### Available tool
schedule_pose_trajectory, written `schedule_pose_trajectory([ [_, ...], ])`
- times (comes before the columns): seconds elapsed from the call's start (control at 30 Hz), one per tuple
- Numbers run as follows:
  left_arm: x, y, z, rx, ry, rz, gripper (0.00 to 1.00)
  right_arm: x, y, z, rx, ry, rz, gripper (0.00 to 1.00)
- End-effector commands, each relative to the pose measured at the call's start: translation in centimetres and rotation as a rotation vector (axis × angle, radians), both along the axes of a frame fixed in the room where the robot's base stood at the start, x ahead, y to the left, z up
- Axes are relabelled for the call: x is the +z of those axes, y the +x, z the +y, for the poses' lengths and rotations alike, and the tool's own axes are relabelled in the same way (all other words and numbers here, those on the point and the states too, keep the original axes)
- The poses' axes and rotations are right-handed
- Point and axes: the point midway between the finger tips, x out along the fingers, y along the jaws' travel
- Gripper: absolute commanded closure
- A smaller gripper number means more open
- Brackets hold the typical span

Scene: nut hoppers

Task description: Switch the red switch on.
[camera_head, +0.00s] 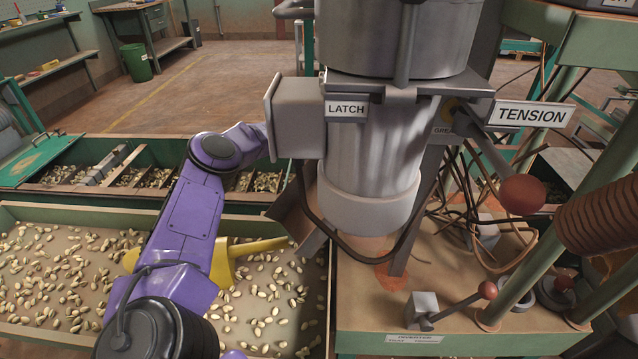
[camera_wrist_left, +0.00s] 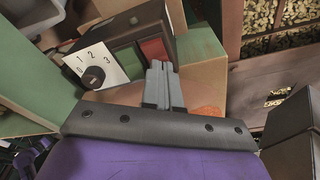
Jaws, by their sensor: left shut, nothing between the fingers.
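The red switch (camera_wrist_left: 153,48) shows in the left wrist view as a red rocker on a dark control box (camera_wrist_left: 130,28). My left gripper (camera_wrist_left: 159,66) is shut and empty, with its fingertips at the lower edge of the red switch. I cannot tell whether they touch it. The fingertips overlap a small part of the switch. In the head view, my purple left arm reaches up to the grey box beside the LATCH label, and its fingers are hidden there. The red switch is not visible in the head view. My right gripper is not in view.
A white dial plate with a black knob (camera_wrist_left: 94,77) sits left of the red switch. In the head view, a metal hopper (camera_head: 370,165) stands in the middle. A tray of nuts (camera_head: 50,212) and a yellow scoop-like part (camera_head: 230,257) lie below. A red-ball lever (camera_head: 521,194) is at right.

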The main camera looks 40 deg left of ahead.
Motion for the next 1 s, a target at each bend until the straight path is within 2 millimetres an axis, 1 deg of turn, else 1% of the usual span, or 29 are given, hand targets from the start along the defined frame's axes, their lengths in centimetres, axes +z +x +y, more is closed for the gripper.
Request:
schedule_pose_trajectory([
  [0.13,-0.4,-0.1,0.0,0.0,0.001,0.002,1.0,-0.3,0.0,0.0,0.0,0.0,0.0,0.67],
  [0.27,-0.2,-0.1,0.0,-0.001,0.0,0.003,1.0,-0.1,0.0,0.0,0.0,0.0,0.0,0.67],
  [1.0,6.7,0.0,0.0,0.0,0.001,0.001,1.0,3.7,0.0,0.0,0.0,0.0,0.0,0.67],
])
